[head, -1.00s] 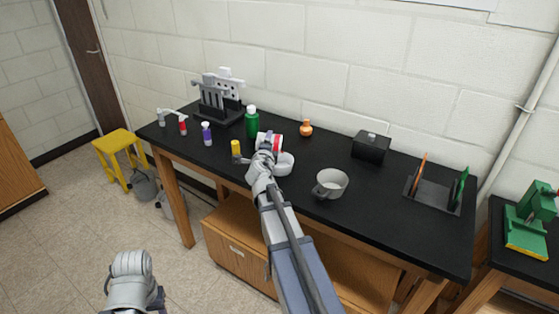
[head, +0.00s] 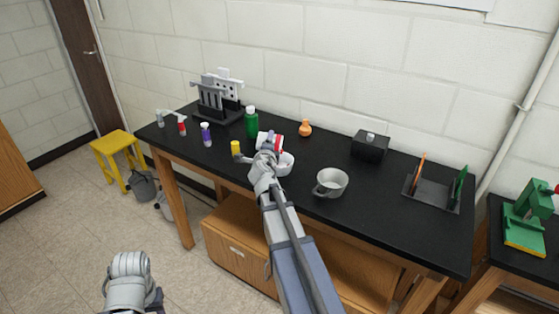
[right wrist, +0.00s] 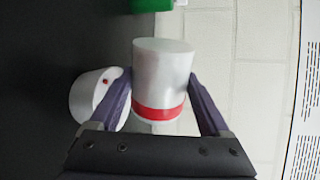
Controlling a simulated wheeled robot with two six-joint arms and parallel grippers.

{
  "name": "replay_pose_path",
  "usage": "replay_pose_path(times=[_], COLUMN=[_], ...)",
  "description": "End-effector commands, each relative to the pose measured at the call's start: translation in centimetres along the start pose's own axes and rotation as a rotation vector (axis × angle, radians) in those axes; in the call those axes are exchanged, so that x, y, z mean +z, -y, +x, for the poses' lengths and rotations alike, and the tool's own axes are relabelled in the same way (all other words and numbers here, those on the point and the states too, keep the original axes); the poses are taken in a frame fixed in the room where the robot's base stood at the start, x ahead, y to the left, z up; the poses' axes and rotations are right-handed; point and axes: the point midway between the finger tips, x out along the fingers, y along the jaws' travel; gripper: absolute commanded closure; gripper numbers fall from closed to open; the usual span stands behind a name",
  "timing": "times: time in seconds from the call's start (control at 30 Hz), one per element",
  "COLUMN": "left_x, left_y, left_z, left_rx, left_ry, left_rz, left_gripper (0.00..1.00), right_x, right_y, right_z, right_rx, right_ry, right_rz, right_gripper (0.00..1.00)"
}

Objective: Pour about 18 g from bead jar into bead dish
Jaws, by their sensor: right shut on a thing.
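The bead jar (head: 264,137) is a white cylinder with a red band. My right gripper (head: 270,146) is shut on it, above the black bench. In the right wrist view the jar (right wrist: 163,75) sits between the fingers of my right gripper (right wrist: 160,105), and that picture is rolled sideways, so the jar lies tipped well over. The white bead dish (head: 286,164) is on the bench just below and right of the jar, partly behind my gripper. The dish also shows in the wrist view (right wrist: 84,98) with a small red spot inside. My left gripper (head: 128,285) is low at bottom left, fingers unclear.
A grey mug (head: 330,183) stands right of the dish. A yellow jar (head: 235,148), a purple-bodied bottle (head: 206,135) and a green bottle (head: 251,122) are to the left. An orange flask (head: 305,128) and black box (head: 370,146) stand behind.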

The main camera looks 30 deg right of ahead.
Motion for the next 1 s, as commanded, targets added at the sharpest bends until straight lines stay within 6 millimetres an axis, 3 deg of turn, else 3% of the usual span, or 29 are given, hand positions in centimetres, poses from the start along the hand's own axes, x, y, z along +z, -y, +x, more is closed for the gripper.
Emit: replay_pose_path(times=[1.0], left_x=[0.01], left_y=[0.01], left_z=[-0.12], left_rx=[0.000], left_ry=[0.000], left_rz=[0.000], left_gripper=[0.50], right_x=[-0.64], right_y=[0.34], right_z=[0.22], right_rx=[0.000], right_ry=[0.013], right_rz=[0.044], right_gripper=[0.79])
